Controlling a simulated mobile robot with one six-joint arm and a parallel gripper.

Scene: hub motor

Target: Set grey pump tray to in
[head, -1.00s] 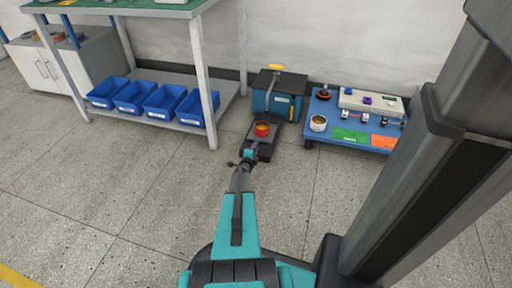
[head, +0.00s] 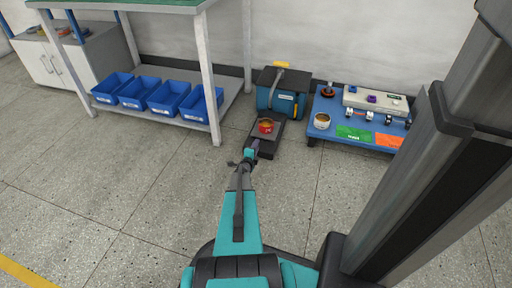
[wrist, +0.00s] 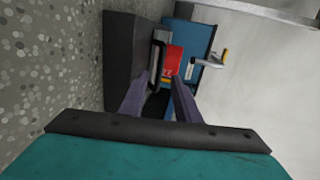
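The pump (head: 277,98) is a teal-blue box with a black top and yellow handle, standing on the floor by the wall. Its dark grey tray (head: 274,144) sticks out from its front, toward me. A red can (head: 266,126) stands on the tray; it also shows in the wrist view (wrist: 174,60). My gripper (head: 250,153) is low at the tray's near end. In the wrist view its two purple fingers (wrist: 160,88) are apart, with the tray's dark front part (wrist: 125,50) close by. Whether they touch the tray is hidden.
A low blue platform (head: 327,138) to the right carries a white can (head: 321,121), a device (head: 376,100) and green and orange cards. A workbench on the left has blue bins (head: 168,98) on its lower shelf. The floor between is clear.

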